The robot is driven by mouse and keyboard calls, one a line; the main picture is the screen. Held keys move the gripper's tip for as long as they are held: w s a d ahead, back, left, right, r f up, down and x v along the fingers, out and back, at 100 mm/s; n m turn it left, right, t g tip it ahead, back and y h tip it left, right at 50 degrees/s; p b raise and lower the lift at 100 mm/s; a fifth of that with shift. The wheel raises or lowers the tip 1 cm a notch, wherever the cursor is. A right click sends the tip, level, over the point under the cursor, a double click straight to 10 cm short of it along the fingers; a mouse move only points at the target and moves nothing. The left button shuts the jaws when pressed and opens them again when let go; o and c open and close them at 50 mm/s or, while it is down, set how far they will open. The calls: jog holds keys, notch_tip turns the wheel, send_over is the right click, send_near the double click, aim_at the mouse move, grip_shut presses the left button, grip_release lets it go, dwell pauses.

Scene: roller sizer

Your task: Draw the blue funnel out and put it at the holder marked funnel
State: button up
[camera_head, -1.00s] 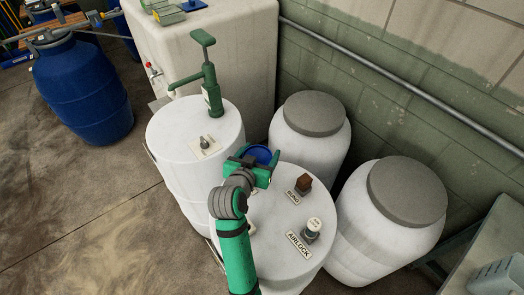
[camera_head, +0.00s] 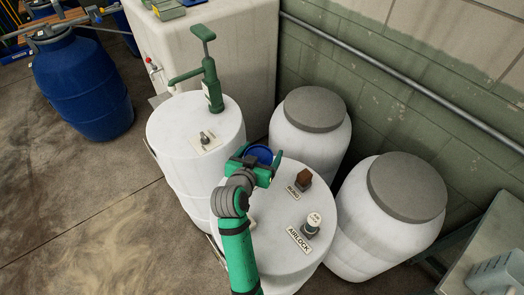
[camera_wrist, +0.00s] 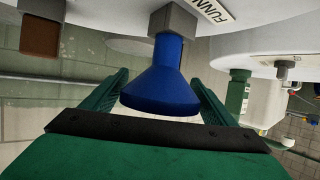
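The blue funnel (camera_head: 260,154) is at the far-left edge of the front white drum's lid. In the wrist view, which looks upside down, the funnel (camera_wrist: 160,85) has its wide mouth toward my gripper and its narrow stem in a grey holder (camera_wrist: 174,20). A label reading "FUNN", partly cut off, is beside that holder (camera_wrist: 212,10). My gripper (camera_head: 262,166) is around the funnel's mouth. In the wrist view its two green fingers (camera_wrist: 160,92) stand one on each side, with gaps showing beside the cone, so it looks open. The stem's end is hidden in the holder.
The same lid (camera_head: 265,235) carries a brown bung (camera_head: 304,179) and a white-capped airlock (camera_head: 312,224), both labelled. A drum with a green hand pump (camera_head: 210,85) stands behind left. Two grey-lidded drums (camera_head: 315,108) (camera_head: 406,187) stand right, near the wall.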

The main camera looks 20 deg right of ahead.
jog(key=shift+o, duration=0.6)
jog(key=v, duration=1)
jog(key=shift+s+a+r, duration=0.15)
jog(key=shift+s+a, duration=0.05)
jog(key=shift+a, duration=0.05)
jog(key=shift+s, duration=0.1)
